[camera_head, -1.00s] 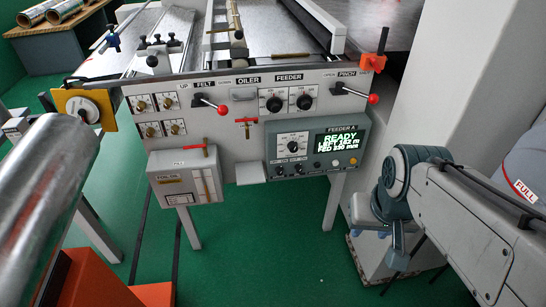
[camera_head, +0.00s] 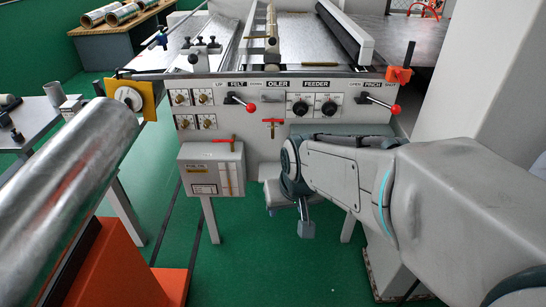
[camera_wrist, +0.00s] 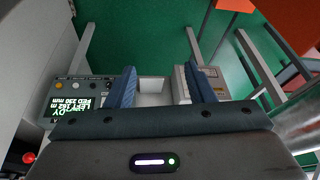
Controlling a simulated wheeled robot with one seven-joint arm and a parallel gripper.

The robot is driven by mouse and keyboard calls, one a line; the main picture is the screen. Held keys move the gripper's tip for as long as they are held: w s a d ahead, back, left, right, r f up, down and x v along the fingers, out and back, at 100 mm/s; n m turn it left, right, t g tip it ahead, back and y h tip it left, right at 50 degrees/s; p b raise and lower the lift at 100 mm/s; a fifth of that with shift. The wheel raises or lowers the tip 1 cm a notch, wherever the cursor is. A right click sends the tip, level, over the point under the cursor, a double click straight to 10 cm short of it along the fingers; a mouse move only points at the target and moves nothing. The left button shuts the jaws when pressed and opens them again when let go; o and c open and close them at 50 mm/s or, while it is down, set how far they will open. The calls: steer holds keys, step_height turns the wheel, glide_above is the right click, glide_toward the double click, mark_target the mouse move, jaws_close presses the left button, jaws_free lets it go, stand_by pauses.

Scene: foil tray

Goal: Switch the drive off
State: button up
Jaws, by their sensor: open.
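A grey box (camera_head: 212,172) with labels, an upright slot and an orange-red bar on top hangs on the machine's front, left of my arm in the head view. The feeder panel with its green readout (camera_wrist: 72,100) shows at the left of the wrist view; my arm covers it in the head view. Its readout is partly cut by my gripper's body. My gripper (camera_wrist: 160,74) is open and empty, its two blue fingers apart. A pale ledge (camera_wrist: 152,88) shows between them. The grey box (camera_wrist: 211,82) is behind and right of the right finger. No drive switch can be told for certain.
The machine front carries red-knobbed levers (camera_head: 250,107) (camera_head: 394,108), black dials (camera_head: 300,107) and a small red tap (camera_head: 272,124). A metal roller (camera_head: 70,200) and orange block (camera_head: 115,270) stand at left. A white column (camera_head: 470,90) rises at right. Green floor is clear below.

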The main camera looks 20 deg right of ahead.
steer(key=w+d+f+m+t+h+b, duration=0.1)
steer(key=w+d+f+t, duration=0.1)
steer(key=w+d+f, duration=0.35)
steer(key=w+d+f+m+t+h+b, duration=0.1)
steer(key=w+d+f+t+b, duration=0.15)
steer(key=w+f, duration=0.5)
steer(key=w+d+f+m+t+h, duration=0.15)
steer(key=w+d+f, duration=0.3)
steer(key=w, duration=0.45)
steer(key=w+d+f+n+t+b, duration=0.1)
steer(key=d+f+n+t+b, duration=0.2)
steer(key=f, duration=0.4)
steer(key=w+d+f+n+t+b, duration=0.1)
steer(key=w+d+f+n+t, duration=0.15)
steer(key=f+n+t, duration=0.4)
steer(key=w+d+f+m+g, duration=0.1)
steer(key=w+d+m, duration=0.1)
steer(key=w, duration=1.1)
steer(key=shift+d+f+g+y, duration=0.15)
steer(key=shift+d+g+y, duration=0.2)
steer(key=shift+y, duration=0.1)
steer(key=c, duration=1)
